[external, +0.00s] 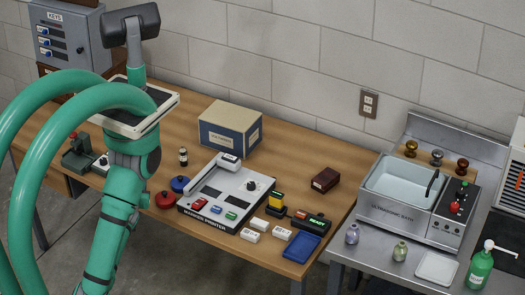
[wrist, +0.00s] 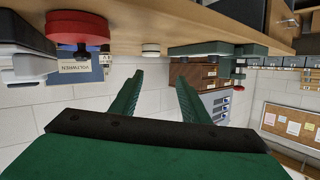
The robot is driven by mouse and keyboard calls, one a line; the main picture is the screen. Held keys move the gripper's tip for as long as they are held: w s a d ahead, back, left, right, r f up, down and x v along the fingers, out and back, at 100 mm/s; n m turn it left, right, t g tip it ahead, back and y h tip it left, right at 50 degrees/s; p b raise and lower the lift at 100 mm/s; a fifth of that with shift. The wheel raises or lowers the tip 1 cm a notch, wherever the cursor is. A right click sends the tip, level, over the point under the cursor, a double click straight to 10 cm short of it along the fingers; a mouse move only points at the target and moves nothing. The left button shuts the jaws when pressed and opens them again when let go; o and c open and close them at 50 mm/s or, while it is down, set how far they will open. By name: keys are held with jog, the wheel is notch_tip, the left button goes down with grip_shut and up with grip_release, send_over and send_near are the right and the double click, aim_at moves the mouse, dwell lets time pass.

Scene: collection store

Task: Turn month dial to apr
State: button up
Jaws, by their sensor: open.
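No lettering that reads as months is legible, so I cannot tell for sure which part is the month dial. A small black stamp with a yellow top (external: 276,200) and a black stamp with a green-lit window (external: 312,220) stand near the table's front right. The white marking printer (external: 222,192), with a dark round knob (external: 251,186), stands just left of them. My gripper (wrist: 160,78) is open and empty in the wrist view, its two green fingers apart. In the external view I cannot make out its fingers. The wrist picture is upside down, with the tabletop along its top.
A red round pad (external: 166,200) and a blue one (external: 180,184) lie left of the printer; the red one also shows in the wrist view (wrist: 78,28). A cardboard box (external: 229,128) stands behind. A blue tray (external: 301,248) lies at the front edge. A metal sink bench (external: 340,243) adjoins right.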

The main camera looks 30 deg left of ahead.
jog(key=w+a+r+n+g+y, duration=0.1)
jog(key=w+a+n+g+y, duration=0.1)
jog(key=a, duration=0.5)
jog(key=w+a+n+g+y, duration=0.1)
jog(key=w+a+g, duration=0.1)
jog(key=a, duration=0.4)
jog(key=w+a+r+n+g+y, duration=0.1)
jog(key=w+a+n+g+y, duration=0.1)
jog(key=a, duration=0.5)
jog(key=shift+w+a+r+n+y, duration=0.15)
jog(key=shift+a+r+n+y, duration=0.15)
jog(key=shift+a, duration=0.05)
jog(key=w+a+r+n+g+h, duration=0.3)
jog(key=w+a+n+g+h, duration=0.2)
jog(key=w+a+n+g, duration=0.35)
jog(key=w+d+r+n+t+h, duration=0.2)
jog(key=w+d+r+n+h, duration=0.15)
jog(key=d+n+h, duration=0.45)
jog(key=shift+h, duration=0.4)
jog(key=f, duration=0.7)
jog(key=a+f, duration=0.1)
jog(key=f, duration=0.3)
jog(key=shift+w, duration=0.15)
